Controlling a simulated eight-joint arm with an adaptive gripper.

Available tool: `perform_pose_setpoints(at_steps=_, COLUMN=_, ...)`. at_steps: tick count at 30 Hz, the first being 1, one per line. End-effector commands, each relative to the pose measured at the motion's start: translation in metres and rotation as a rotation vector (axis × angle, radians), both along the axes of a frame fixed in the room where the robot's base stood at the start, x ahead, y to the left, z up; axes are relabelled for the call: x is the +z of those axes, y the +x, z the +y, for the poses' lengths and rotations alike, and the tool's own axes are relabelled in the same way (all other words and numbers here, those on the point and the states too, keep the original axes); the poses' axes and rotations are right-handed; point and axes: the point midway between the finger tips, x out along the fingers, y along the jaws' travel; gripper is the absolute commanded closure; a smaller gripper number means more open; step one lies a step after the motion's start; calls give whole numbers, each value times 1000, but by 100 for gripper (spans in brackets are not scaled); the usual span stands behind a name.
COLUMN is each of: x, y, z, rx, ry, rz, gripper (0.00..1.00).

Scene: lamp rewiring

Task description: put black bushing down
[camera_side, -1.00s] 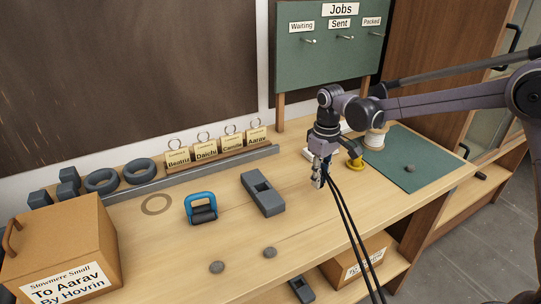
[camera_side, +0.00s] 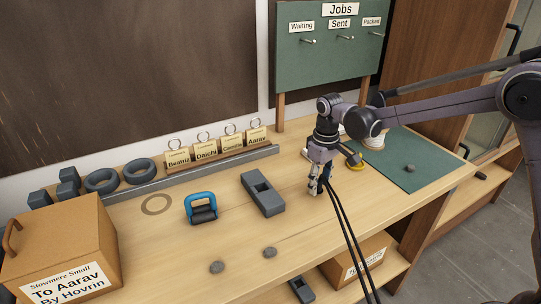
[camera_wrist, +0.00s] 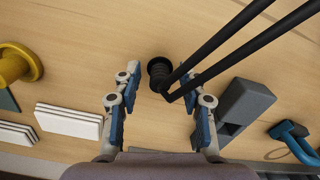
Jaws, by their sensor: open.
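The black bushing (camera_wrist: 158,72) is a small dark ribbed cylinder in the wrist view. It appears to be on the light wood bench top (camera_wrist: 75,75), between and just ahead of my fingertips. My gripper (camera_wrist: 157,84) is open, with bare wood visible between each finger and the bushing. In the side view my gripper (camera_side: 316,187) is low over the bench, right of the grey slotted block (camera_side: 263,192). I cannot make out the bushing in the side view. Two black cables (camera_wrist: 225,52) cross close beside the bushing and hide part of its right side.
A yellow flanged part (camera_side: 356,163) and a white-and-wood spool (camera_side: 374,139) are behind and right of my gripper. White slabs (camera_wrist: 68,120) lie left in the wrist view. A blue-handled clamp (camera_side: 201,207) stands farther left. The bench front is mostly clear, with two grey discs.

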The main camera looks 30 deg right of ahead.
Motion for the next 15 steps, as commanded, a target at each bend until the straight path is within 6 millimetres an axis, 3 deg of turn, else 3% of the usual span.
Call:
perform_pose_setpoints(at_steps=5, x=16, y=0, z=0, rx=0, ry=0, rz=0, gripper=58)
perform_pose_setpoints(at_steps=15, x=82, y=0, z=0, rx=0, ry=0, rz=0, gripper=58)
